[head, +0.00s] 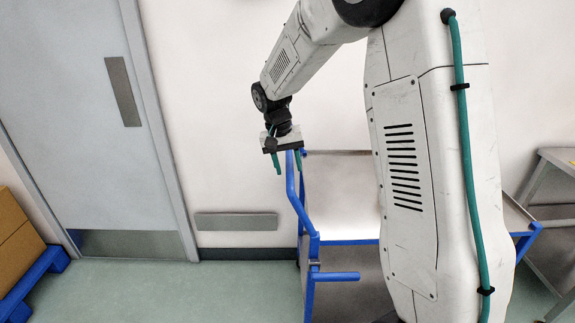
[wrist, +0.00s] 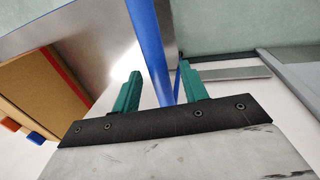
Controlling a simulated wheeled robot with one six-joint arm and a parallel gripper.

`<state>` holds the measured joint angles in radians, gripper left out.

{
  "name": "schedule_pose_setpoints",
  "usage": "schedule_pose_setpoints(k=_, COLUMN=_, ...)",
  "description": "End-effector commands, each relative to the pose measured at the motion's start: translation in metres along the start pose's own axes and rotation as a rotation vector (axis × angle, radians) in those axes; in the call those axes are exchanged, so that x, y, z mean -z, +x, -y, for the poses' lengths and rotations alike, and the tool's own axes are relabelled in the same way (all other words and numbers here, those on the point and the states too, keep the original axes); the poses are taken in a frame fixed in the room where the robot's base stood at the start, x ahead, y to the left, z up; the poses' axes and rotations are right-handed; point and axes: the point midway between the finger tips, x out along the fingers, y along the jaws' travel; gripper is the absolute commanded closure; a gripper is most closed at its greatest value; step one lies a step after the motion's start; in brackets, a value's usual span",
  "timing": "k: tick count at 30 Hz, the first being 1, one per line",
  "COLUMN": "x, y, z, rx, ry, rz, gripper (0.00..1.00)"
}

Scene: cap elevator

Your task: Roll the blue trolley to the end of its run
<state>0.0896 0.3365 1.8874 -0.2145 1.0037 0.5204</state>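The blue trolley (head: 350,242) has a blue tubular frame and grey panels. It stands on the floor against the wall, partly hidden behind my arm in the head view. Its bent blue handle bar (head: 292,190) rises at its left end. My gripper (head: 287,166) points down at the top of this bar, with its two green fingers spread. In the wrist view the blue bar (wrist: 150,45) runs between the fingers (wrist: 158,80), with a gap visible beside it. The fingers do not look closed on it. The trolley's wheels are not visible.
A grey door (head: 75,100) is at the left. Brown boxes (head: 15,240) on a blue pallet (head: 32,282) stand at the lower left. A steel table (head: 555,160) stands at the right. The green floor (head: 180,290) left of the trolley is clear.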

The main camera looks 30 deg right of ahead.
Motion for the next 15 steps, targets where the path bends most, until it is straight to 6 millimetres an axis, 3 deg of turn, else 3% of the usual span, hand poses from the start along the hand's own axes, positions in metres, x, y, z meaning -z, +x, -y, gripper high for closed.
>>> schedule_pose_setpoints(k=8, x=0.0, y=-0.002, z=0.0, rx=0.0, ry=0.0, rz=0.0, gripper=0.57)
schedule_pose_setpoints(k=15, x=0.001, y=-0.036, z=0.001, rx=0.001, ry=0.0, rz=-0.003, gripper=0.57)
